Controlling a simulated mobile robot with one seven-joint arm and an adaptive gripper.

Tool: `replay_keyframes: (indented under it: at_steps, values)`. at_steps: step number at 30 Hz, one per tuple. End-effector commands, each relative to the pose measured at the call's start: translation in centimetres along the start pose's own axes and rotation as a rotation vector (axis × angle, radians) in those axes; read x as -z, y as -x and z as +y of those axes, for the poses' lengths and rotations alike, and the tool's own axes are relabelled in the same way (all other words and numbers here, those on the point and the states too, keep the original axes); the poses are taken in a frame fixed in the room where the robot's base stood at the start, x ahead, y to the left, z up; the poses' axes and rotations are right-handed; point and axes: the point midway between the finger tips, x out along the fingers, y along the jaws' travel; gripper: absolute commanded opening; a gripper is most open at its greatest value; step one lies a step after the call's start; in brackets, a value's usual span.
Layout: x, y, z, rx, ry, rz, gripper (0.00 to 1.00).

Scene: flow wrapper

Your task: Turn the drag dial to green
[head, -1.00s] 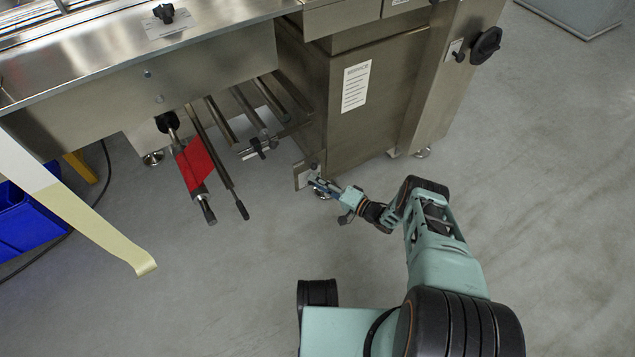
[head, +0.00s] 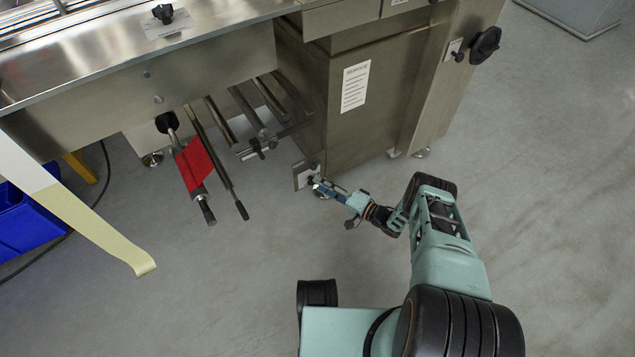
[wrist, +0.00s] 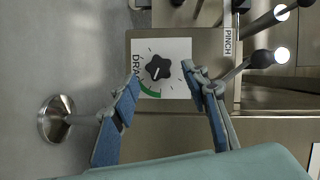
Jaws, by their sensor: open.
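The drag dial (wrist: 158,67) is a dark lobed knob on a white square label (wrist: 177,47) marked DRAG, with tick marks and a green arc (wrist: 150,89) at its lower left. A small pale mark shows on the knob, seeming to point down toward the arc; its exact bearing is hard to tell. In the head view the dial's plate (head: 300,178) is at the machine's lower corner, the knob mostly hidden. My gripper (wrist: 161,73) is open, its blue-padded fingers either side of the knob in the picture, with no clear contact. It also shows in the head view (head: 316,184).
A PINCH label (wrist: 228,42) and rods with bright ends (wrist: 282,55) are right of the dial. A round metal foot (wrist: 54,119) is at left. In the head view, a red roller (head: 194,164) and bars jut out left of the plate. The floor around my arm is clear.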

Motion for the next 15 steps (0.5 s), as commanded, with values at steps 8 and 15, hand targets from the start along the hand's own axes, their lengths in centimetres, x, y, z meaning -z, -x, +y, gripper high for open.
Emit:
replay_keyframes:
  at_steps: [8, 15]
  values:
    - [0.2, 6.1, 0.0, -0.002, 0.0, 0.003, 0.42]
    - [0.1, 8.9, -0.1, 0.001, 0.0, 0.002, 0.42]
